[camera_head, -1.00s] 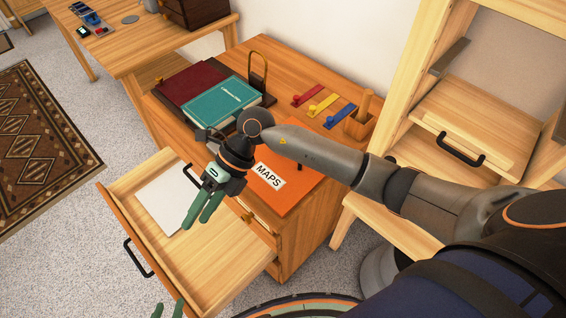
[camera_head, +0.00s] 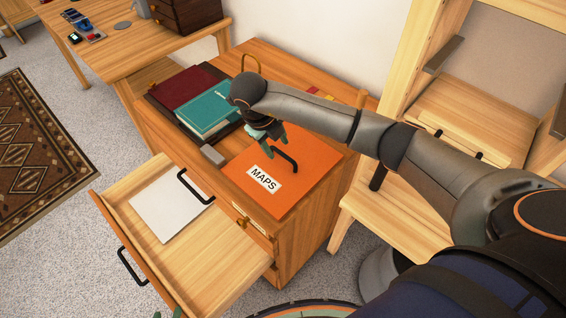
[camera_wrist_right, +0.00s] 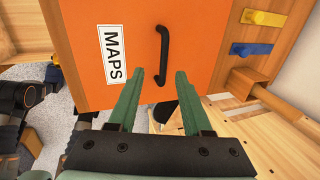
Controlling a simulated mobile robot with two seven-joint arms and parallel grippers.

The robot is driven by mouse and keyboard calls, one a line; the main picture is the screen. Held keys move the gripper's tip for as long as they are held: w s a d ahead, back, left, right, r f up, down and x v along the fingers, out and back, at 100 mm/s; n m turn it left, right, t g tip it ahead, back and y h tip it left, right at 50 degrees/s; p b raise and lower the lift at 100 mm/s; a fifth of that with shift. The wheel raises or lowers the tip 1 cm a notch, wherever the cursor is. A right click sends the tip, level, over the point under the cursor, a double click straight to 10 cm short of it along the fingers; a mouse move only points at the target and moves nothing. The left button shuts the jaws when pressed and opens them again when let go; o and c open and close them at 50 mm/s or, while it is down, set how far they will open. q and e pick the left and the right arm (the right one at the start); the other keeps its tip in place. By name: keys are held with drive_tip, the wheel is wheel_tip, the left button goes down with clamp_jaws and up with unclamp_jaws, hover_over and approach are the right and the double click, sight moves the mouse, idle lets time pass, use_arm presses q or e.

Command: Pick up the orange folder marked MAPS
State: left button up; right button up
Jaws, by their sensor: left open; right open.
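The orange folder (camera_head: 300,190) lies flat on the wooden cabinet top, its white MAPS label (camera_head: 265,180) facing up and a black handle (camera_head: 287,160) beside it. My right gripper (camera_head: 268,151) is above the folder's far part, near the handle, and hides some of the folder. In the right wrist view, my right gripper (camera_wrist_right: 159,73) is open and empty, with the handle (camera_wrist_right: 163,55) appearing between and just beyond the fingertips, apart from both. The folder (camera_wrist_right: 205,40) fills the upper middle there. My left gripper (camera_head: 168,314) shows only as a green sliver at the bottom edge.
An open drawer (camera_head: 215,245) with a white sheet (camera_head: 165,215) sticks out in front of the cabinet. A teal book (camera_head: 208,108), a dark red book (camera_head: 185,88) and a grey block (camera_head: 212,155) are left of the folder. A wooden shelf unit (camera_head: 395,60) stands to the right.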

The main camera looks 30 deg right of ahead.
sight(283, 154)
drive_tip(key=shift+d+x, duration=0.15)
drive_tip(key=shift+x, duration=1.25)
drive_tip(key=shift+d+x, duration=0.15)
drive_tip(key=shift+x, duration=1.2)
drive_tip(key=shift+w+r, duration=0.1)
drive_tip(key=shift+w, duration=0.05)
drive_tip(key=shift+c, duration=0.4)
clamp_jaws()
drive_tip(key=shift+r, duration=0.1)
